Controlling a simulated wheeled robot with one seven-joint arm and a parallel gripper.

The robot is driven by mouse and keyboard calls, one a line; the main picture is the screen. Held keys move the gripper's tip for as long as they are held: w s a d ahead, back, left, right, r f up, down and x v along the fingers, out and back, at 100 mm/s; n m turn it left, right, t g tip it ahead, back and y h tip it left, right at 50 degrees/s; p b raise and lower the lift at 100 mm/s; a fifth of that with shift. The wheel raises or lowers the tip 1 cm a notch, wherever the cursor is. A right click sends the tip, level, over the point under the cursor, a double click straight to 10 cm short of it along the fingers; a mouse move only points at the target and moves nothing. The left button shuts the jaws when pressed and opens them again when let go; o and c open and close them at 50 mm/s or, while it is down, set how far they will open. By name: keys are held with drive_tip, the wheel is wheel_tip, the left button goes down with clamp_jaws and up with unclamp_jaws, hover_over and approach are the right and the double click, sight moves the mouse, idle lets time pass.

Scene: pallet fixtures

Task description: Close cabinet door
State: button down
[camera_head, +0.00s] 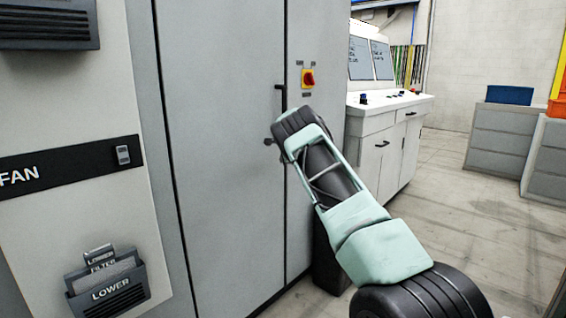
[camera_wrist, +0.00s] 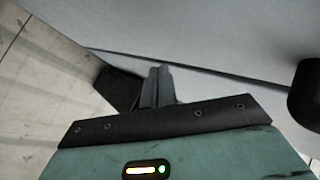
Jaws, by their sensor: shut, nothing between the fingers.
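The tall grey cabinet door (camera_head: 225,150) fills the middle of the head view. It looks flush or nearly flush with the cabinet frame along a thin seam on its right; I cannot tell whether it is fully shut. A black handle (camera_head: 281,97) is by that seam. My arm reaches up across the seam and hides part of the panel to its right. My gripper (camera_head: 269,141) is mostly hidden behind my wrist. In the wrist view, my gripper's fingers (camera_wrist: 157,72) are together and empty, close to the grey surface and its seam; contact is unclear.
A red and yellow switch (camera_head: 308,79) is on the panel right of the door. A white control console (camera_head: 385,125) stands beyond it. Grey cabinets (camera_head: 500,140) are at the far right, with open floor (camera_head: 435,195) between. A FAN panel (camera_head: 70,163) and vents are at the left.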

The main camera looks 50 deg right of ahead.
drive_tip(key=s+r+b, duration=0.1)
drive_tip(key=s+r, duration=0.5)
drive_tip(key=s, duration=0.1)
drive_tip(key=shift+s+r, duration=0.15)
drive_tip(key=shift+r, duration=0.2)
